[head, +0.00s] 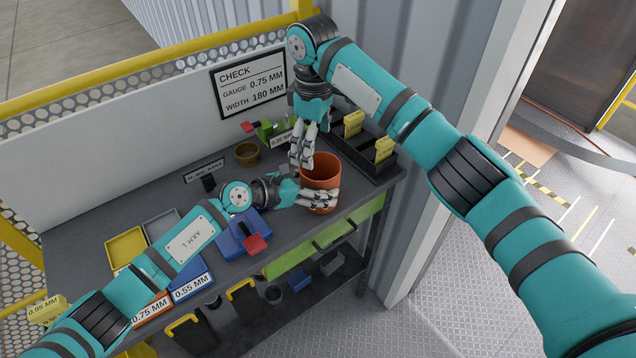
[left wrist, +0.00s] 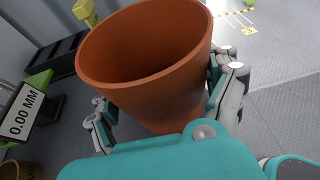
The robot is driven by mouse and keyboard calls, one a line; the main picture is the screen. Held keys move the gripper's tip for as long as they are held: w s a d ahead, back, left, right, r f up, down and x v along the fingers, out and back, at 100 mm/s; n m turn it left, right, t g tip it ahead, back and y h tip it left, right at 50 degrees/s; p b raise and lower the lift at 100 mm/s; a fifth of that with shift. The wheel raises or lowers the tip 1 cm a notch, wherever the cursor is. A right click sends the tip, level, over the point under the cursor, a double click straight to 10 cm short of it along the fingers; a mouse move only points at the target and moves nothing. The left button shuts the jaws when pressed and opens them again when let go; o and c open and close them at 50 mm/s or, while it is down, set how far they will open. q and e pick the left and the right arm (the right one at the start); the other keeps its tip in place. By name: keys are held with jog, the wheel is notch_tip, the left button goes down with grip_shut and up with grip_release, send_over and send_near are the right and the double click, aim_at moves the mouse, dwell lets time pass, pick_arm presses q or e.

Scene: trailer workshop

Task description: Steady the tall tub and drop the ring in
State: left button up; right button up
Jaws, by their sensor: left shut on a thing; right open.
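The tall tub is a terracotta-coloured open pot (head: 321,168) standing upright near the bench's right front edge; it fills the left wrist view (left wrist: 150,75). My left gripper (head: 320,197) is shut on it, with fingers on both sides of its lower wall in the left wrist view (left wrist: 166,105). My right gripper (head: 301,158) is open and points down just beside the tub's left rim, with nothing seen in it. No ring is clearly identifiable; a short round brass piece (head: 247,155) stands on the bench to the left. The tub's floor is hidden.
A black divided rack (head: 372,165) with yellow tags stands behind the tub. A green gauge with a 0.00 MM label (left wrist: 24,112) stands at the back. Blue (head: 230,240) and yellow (head: 125,246) trays lie to the left. The bench's front edge is close to the tub.

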pick_arm(q)
jog(key=shift+s+a+f, duration=0.15)
jog(key=shift+a+f, duration=0.05)
jog(key=shift+f, duration=0.4)
jog(key=o, duration=0.8)
jog(key=shift+o, duration=1)
jog(key=shift+w+a+r, duration=0.15)
jog(key=shift+w, duration=0.1)
jog(key=shift+s+a+r, duration=0.1)
jog(key=shift+s+r, duration=0.05)
jog(key=shift+r, duration=0.1)
jog(key=v, duration=1.1)
jog(key=shift+s+a, duration=0.15)
jog(key=shift+a, duration=0.05)
jog(key=shift+f, duration=0.1)
